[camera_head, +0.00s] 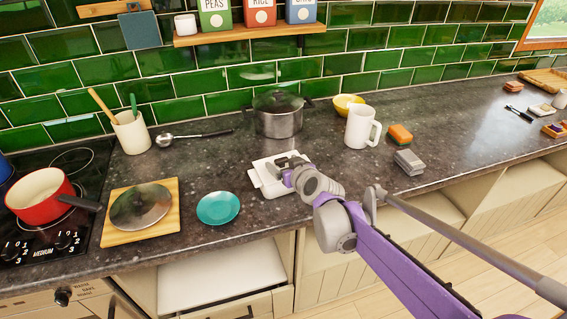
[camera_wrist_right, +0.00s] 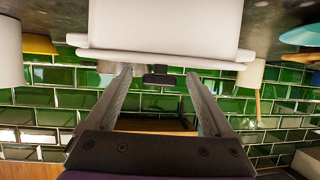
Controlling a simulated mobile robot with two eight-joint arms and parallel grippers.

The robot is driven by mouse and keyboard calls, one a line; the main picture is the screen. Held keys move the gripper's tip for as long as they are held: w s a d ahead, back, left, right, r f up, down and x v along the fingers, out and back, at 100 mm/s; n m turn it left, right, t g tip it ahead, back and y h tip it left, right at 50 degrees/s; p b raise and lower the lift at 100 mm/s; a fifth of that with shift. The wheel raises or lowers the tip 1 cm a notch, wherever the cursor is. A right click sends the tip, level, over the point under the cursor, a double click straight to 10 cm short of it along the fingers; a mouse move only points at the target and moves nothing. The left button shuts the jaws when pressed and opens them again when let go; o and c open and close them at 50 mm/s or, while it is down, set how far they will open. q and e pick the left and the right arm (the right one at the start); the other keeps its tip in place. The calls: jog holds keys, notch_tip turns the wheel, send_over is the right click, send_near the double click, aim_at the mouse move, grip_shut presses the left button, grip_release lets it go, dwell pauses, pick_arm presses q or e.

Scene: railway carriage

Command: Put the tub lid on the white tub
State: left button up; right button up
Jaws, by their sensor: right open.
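The white tub (camera_wrist_right: 165,22) stands on the dark counter at the middle front, with my right arm partly over it in the head view. The white tub lid (camera_head: 266,164) lies across the tub's top; in the wrist view it is a flat slab (camera_wrist_right: 160,60) against the tub's rim. Whether it is fully seated I cannot tell. A dark knob (camera_wrist_right: 160,78) sticks out of the lid. My right gripper (camera_head: 288,168) is open just above the lid; in the wrist view its fingers (camera_wrist_right: 158,80) stand either side of the knob, apart from it. My left gripper is out of view.
A teal plate (camera_head: 218,208) and a board (camera_head: 170,226) with a glass pan lid are left of the tub. A pot (camera_head: 279,121) stands behind it. A white mug (camera_head: 360,128), a sponge (camera_head: 400,133) and a grey box (camera_head: 409,161) are to the right.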

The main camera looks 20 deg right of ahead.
jog(key=p+v, duration=0.1)
jog(key=v, duration=0.9)
jog(key=shift+s, duration=0.3)
